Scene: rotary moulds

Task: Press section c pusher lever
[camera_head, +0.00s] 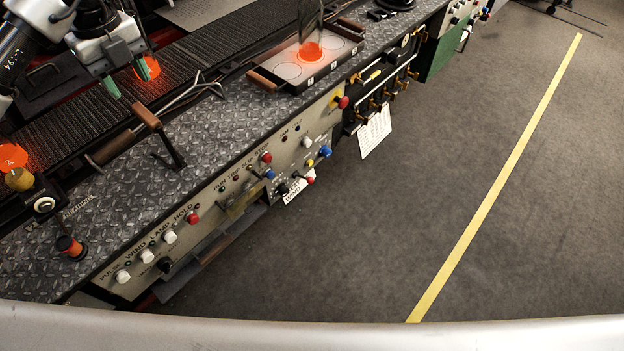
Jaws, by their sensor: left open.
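My left gripper (126,78) is at the upper left, above the dark slatted conveyor. Its two green-tipped fingers are apart with nothing held between them. A lever with a brown wooden grip (147,116) and a dark bent arm stands on the diamond-plate top, below and a little right of the gripper, apart from it. A second brown grip (110,149) lies just left of it. I cannot read a section letter on either, so I cannot tell which is the section c pusher lever. My right gripper is not in view.
Glowing orange pieces show near the gripper (147,68), at the left edge (12,157) and on a white tray with wooden handles (280,72). A knob panel (180,232) runs along the front of the diamond-plate top (225,125). The grey floor at right is clear, with a yellow line (500,182).

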